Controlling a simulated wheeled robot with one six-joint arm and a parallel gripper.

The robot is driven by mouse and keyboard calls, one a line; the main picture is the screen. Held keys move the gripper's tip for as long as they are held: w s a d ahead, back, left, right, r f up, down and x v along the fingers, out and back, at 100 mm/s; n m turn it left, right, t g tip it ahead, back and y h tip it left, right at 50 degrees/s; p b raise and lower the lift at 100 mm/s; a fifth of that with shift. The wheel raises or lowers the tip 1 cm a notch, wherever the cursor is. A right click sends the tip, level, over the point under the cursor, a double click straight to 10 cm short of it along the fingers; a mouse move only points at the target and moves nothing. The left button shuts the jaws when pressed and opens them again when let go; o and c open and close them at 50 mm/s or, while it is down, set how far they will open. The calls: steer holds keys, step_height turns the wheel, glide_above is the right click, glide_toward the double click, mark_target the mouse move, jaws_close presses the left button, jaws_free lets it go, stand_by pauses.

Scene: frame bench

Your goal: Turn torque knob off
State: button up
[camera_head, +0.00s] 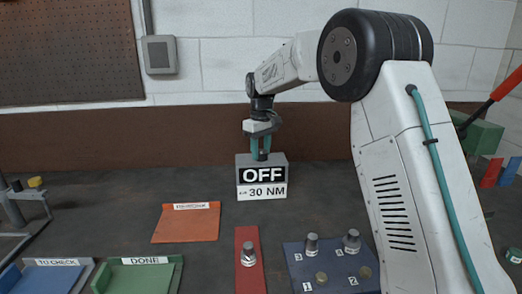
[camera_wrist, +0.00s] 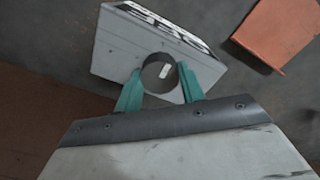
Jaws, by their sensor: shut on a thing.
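The torque box (camera_head: 262,190) is a grey block at the back middle of the bench. Its front label reads "OFF" above "30 NM". The torque knob (camera_wrist: 153,74) shows in the wrist view as a dark round part on the box's pale top, with a small white mark in it. My gripper (camera_head: 261,152) points straight down onto the box top, and its teal fingers are shut on the knob from both sides. In the head view the fingers hide the knob. In the wrist view the box (camera_wrist: 115,50) lies tilted, its label at the top edge.
An orange mat (camera_head: 186,228) lies front left of the box. A red strip (camera_head: 243,275) with one fitting and a dark blue numbered tray (camera_head: 300,268) with several fittings are in front. "TO CHECK" (camera_head: 52,274) and green "DONE" (camera_head: 140,276) trays sit at front left.

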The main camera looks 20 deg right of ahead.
mark_target(261, 151)
steer(key=shift+r, duration=0.1)
steer(key=o, duration=1)
step_height(261, 151, up, 8)
steer(key=shift+f, duration=0.15)
